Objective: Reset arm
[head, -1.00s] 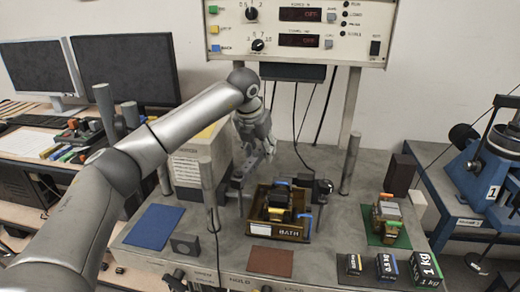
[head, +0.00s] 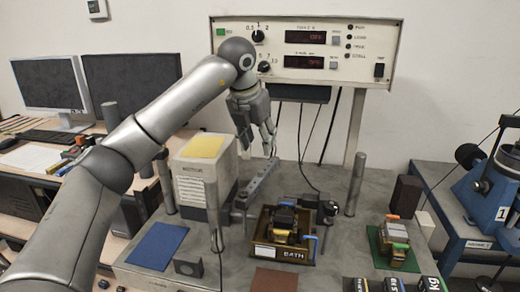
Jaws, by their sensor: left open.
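My left arm reaches in from the left, and my left gripper (head: 268,140) hangs open and empty, pointing down, in front of the wall below the control panel. It is above and behind the grey metal bar (head: 265,178) on the bench and apart from it. A wooden tray marked BATH (head: 264,252) sits on the grey bench below the gripper, with a black and yellow block (head: 285,222) in it. My right gripper is not in the picture.
A control panel (head: 304,50) with red displays stands behind the bench. A white box with a yellow top (head: 205,178) stands left of the gripper. Metal posts (head: 356,184) rise from the bench. A blue mat (head: 157,246) and a brown mat (head: 275,280) lie clear.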

